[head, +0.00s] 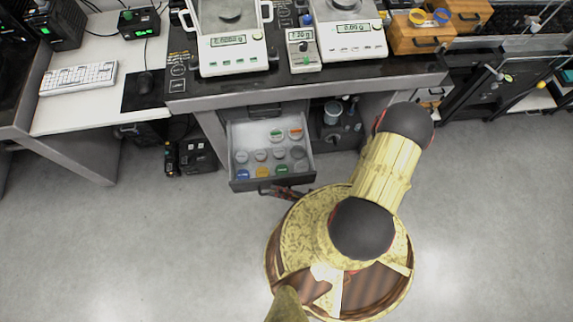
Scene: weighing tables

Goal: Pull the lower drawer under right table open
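A grey drawer (241,183) under the dark-topped weighing table (190,103) stands pulled out. It holds several round lidded containers (261,155), some with blue, yellow, green or orange tops. Its dark handle (264,190) is at the front. Another drawer front with a handle (264,112) shows above it, closed under the tabletop. My gripper (287,191) shows only as a small dark part at the drawer's front, right by the handle. The rest is hidden under my gold arm, so its grasp and finger opening cannot be made out.
Balances (232,53) stand on the table. A white desk with a keyboard (78,78) and mouse is at left, with dark boxes (198,155) on the floor beneath. The grey floor (130,240) is clear in front.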

